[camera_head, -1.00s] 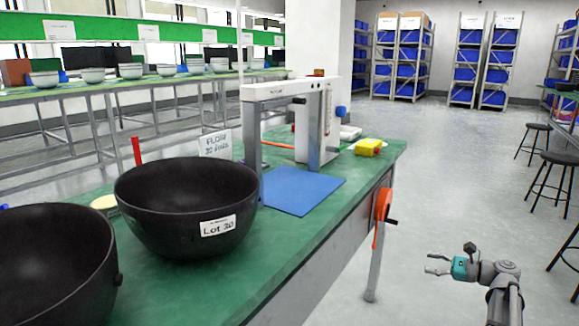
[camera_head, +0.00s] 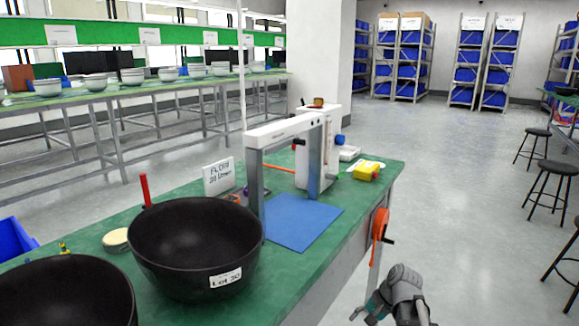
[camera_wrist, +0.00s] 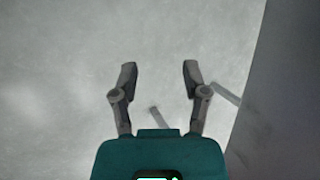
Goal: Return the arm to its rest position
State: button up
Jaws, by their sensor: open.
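My gripper (camera_wrist: 158,78) is open and empty in the wrist view, its two dark fingers apart over bare grey floor. In the head view my arm's end (camera_head: 395,297) is at the bottom, right of the green-topped bench (camera_head: 345,232) and low beside its front side. The fingertips there are small and partly cut off by the lower edge. Nothing is between the fingers.
On the bench stand two black bowls (camera_head: 195,240), a grey and white frame (camera_head: 258,180), a blue mat (camera_head: 303,222) and a yellow item (camera_head: 365,172). An orange reel with a crank (camera_head: 380,224) juts from the bench side near my arm. Open floor (camera_head: 470,220) lies right; stools (camera_head: 558,168) stand beyond.

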jog(key=s+a+r+n+h+p, duration=0.3)
jog(key=s+n+h+p, duration=0.1)
jog(key=s+n+h, duration=0.25)
notch_tip(320, 180, up, 38)
jog(key=p, duration=3.8)
jog(key=shift+a+f+n+g+y, duration=0.15)
jog(key=shift+a+n+g+y, duration=0.05)
jog(key=shift+n+g+y, duration=0.2)
jog(key=shift+d, duration=0.1)
